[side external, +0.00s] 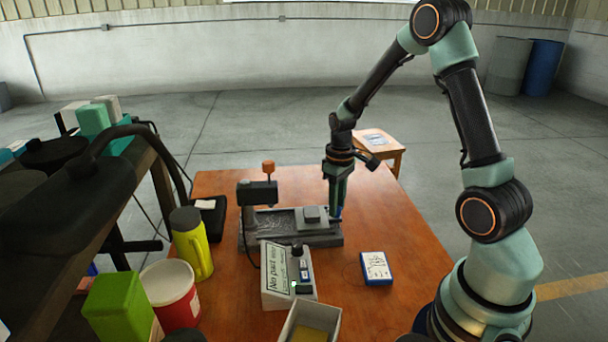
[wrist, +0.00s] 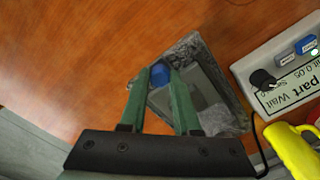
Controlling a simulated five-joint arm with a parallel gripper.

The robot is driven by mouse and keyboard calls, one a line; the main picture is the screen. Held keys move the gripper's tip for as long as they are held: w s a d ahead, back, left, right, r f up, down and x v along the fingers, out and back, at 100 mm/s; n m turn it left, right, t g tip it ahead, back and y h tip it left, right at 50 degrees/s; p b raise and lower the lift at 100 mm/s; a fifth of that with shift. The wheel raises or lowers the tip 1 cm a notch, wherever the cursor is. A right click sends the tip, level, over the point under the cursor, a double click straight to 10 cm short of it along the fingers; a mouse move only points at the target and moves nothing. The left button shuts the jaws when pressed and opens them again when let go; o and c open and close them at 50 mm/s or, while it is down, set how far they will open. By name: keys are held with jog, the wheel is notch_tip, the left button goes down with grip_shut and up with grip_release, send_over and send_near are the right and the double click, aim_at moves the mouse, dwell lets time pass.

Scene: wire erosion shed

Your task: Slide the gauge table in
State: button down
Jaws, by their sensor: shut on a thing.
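The grey gauge table (side external: 313,222) sits on a stone-like gauge base (side external: 327,240), at its right end and away from the gauge head. A small grey block (side external: 311,214) lies on the table. In the wrist view the table (wrist: 203,97) shows partly behind my fingers. A blue knob (wrist: 159,77) is at the table's end. My gripper (side external: 337,211) points down at the right end of the base. In the wrist view my gripper (wrist: 159,72) has its green fingers on either side of the knob, shut on it.
The gauge head (side external: 257,193) with an orange top stands at the base's left end. A readout box (side external: 288,275) showing "No part" is in front, with a blue-white card (side external: 376,268) to its right. A yellow bottle (side external: 191,243) stands left. The table's right side is clear.

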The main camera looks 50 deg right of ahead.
aim_at(297, 218)
jog(key=w+a, duration=0.7)
jog(key=shift+w+a, duration=0.1)
jog(key=shift+w, duration=0.05)
jog(key=c, duration=0.6)
grip_release()
jog(key=shift+r, duration=0.1)
notch_tip(297, 218, up, 12)
